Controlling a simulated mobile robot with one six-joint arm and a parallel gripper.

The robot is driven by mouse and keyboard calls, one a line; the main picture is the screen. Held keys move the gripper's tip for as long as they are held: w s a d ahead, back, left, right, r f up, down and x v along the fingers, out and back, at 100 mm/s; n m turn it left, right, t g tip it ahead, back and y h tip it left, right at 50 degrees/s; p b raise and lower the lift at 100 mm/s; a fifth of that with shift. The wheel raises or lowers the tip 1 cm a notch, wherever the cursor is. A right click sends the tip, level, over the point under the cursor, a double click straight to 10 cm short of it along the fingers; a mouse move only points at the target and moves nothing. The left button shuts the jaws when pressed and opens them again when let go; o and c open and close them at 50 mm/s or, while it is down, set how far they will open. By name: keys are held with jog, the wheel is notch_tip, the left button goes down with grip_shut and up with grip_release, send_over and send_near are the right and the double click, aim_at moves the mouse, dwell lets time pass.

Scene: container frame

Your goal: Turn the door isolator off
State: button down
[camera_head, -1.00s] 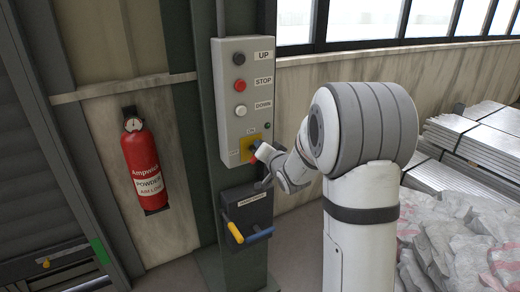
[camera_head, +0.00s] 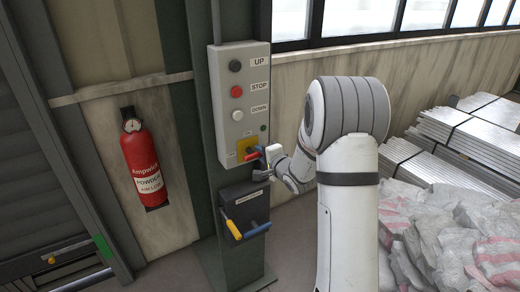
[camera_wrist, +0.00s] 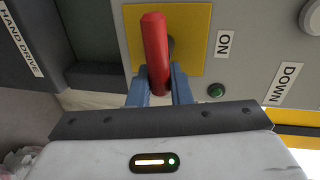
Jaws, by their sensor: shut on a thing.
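The door isolator is a red handle (camera_head: 252,155) on a yellow plate (camera_head: 243,146), low on the grey control box. In the wrist view the red handle (camera_wrist: 154,40) stands out large in front of the yellow plate (camera_wrist: 195,55), with an ON label beside the plate. The handle lies about level across the plate. My gripper (camera_head: 266,160) is at the handle from the right. In the wrist view its blue fingers (camera_wrist: 159,82) are shut on the handle, one on each side. The fingers hide part of the handle's near end.
The control box (camera_head: 225,120) has UP, STOP and DOWN buttons above the isolator. A hand drive box (camera_head: 243,200) with blue and yellow handles is just below my gripper. A fire extinguisher (camera_head: 144,160) hangs left. Sacks (camera_head: 440,235) and stacked metal sheets (camera_head: 465,140) are at right.

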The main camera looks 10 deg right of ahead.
jog(key=shift+f+m, duration=0.15)
jog(key=shift+m, duration=0.15)
dwell(0.4)
jog(key=c, duration=1.4)
grip_release()
jog(key=b+v, duration=0.1)
jog(key=v, duration=0.6)
jog(key=shift+s+d, duration=0.1)
jog(key=shift+s, duration=0.3)
